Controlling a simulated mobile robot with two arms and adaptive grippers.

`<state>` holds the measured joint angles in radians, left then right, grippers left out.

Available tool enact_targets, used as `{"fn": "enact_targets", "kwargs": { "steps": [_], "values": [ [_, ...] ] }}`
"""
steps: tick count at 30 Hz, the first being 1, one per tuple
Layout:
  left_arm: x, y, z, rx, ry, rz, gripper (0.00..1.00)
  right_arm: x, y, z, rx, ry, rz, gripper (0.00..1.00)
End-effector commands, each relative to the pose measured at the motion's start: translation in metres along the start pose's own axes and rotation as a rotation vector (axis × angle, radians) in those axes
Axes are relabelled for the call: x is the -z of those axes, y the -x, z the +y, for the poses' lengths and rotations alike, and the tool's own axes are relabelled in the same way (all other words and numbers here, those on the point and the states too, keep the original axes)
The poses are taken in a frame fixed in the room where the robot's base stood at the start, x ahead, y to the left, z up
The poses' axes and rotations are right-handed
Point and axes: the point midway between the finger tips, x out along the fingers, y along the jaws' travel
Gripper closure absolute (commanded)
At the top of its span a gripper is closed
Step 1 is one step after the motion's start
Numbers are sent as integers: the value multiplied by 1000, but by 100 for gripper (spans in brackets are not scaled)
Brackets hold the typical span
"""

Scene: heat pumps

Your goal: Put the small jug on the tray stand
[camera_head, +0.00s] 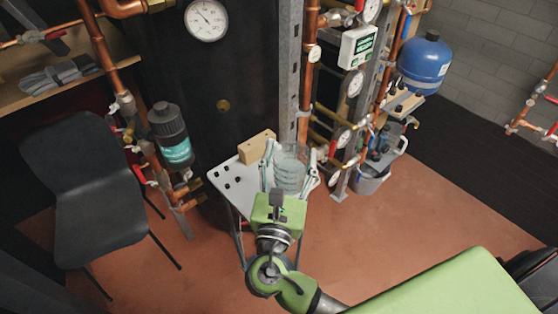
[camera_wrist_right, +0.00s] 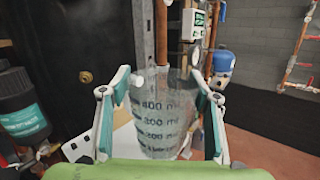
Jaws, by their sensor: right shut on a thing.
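The small jug (camera_wrist_right: 158,122) is clear, with dark millilitre marks, and stands upright between the fingers of my right gripper in the right wrist view. It also shows in the head view (camera_head: 290,172), over the right part of the tray stand. My right gripper (camera_head: 287,168) is shut on the jug from both sides. The tray stand (camera_head: 230,183) has a light top with several dark spots and thin legs. Whether the jug's base touches the top is hidden by the gripper. My left gripper is not in view.
A wooden block (camera_head: 257,147) sits at the back of the tray stand. A grey bucket (camera_head: 370,182) stands on the right behind it. A dark chair (camera_head: 85,190) is at the left. Copper pipes with gauges rise behind the stand. The floor at the front right is clear.

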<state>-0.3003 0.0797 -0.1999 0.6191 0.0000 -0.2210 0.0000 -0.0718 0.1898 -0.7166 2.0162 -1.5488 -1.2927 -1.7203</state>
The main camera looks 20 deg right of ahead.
Motion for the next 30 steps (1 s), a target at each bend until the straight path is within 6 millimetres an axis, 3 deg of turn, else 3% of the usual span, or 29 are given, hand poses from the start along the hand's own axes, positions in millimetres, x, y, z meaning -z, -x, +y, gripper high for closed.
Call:
{"fn": "enact_targets", "kwargs": {
  "steps": [6,12,22,30],
  "values": [
    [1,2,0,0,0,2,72,28,-50,2,1,3,-6,97],
    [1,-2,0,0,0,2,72,70,-74,1,0,3,-4,97],
    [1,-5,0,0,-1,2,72,99,-92,1,0,0,-4,97],
    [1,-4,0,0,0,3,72,126,-85,-2,-1,0,-2,97]
  ]
}}
